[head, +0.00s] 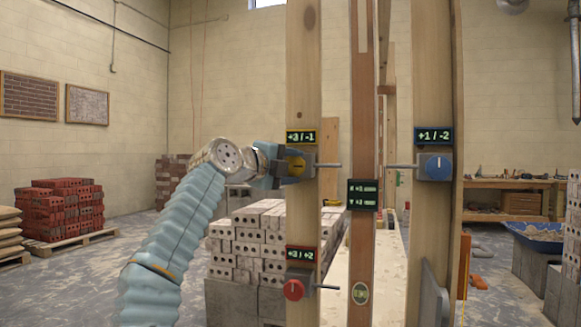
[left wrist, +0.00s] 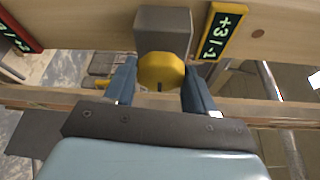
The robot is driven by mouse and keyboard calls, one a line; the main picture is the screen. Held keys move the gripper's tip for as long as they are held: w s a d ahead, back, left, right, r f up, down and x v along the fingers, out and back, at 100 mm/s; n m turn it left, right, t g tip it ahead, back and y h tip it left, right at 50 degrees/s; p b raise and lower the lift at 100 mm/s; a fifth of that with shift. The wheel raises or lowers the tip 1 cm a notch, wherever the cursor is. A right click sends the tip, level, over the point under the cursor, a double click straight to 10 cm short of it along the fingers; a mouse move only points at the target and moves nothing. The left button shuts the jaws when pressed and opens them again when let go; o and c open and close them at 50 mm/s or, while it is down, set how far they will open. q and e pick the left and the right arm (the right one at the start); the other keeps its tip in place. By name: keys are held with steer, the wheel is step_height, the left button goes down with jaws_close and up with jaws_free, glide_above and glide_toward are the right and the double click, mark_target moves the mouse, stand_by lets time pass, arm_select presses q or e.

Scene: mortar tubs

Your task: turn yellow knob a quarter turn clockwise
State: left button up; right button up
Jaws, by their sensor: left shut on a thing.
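The yellow knob (head: 296,167) sits on a grey box on the left wooden post, under a sign reading +3 / -1 (head: 301,137). My left gripper (head: 280,167) comes in from the left and is shut on the knob. In the left wrist view the yellow knob (left wrist: 160,71) lies between the two blue fingers of the gripper (left wrist: 160,85), with the grey box (left wrist: 163,30) behind it. A dark mark shows on the knob's lower edge. My right gripper is in neither view.
A red knob (head: 293,290) is lower on the same post, and a blue knob (head: 437,167) is on the right post. A small display (head: 362,195) is on the middle post. Thin metal rods stick out from the knob boxes. Grey bricks (head: 250,240) are stacked behind.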

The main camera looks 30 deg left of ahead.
arm_select(q)
steer(key=shift+d+f, duration=0.1)
steer(key=shift+f, duration=0.05)
steer(key=o, duration=1)
steer(key=shift+o, duration=0.2)
steer(key=shift+s, duration=0.1)
steer(key=shift+s+b, duration=0.35)
steer(key=s+a+b, duration=0.2)
steer(key=s+b, duration=0.2)
steer(key=s, duration=0.8)
steer(key=shift+s+r+b, duration=0.3)
steer(key=shift+s+r, duration=0.05)
steer(key=shift+r, duration=0.1)
steer(key=shift+a, duration=0.1)
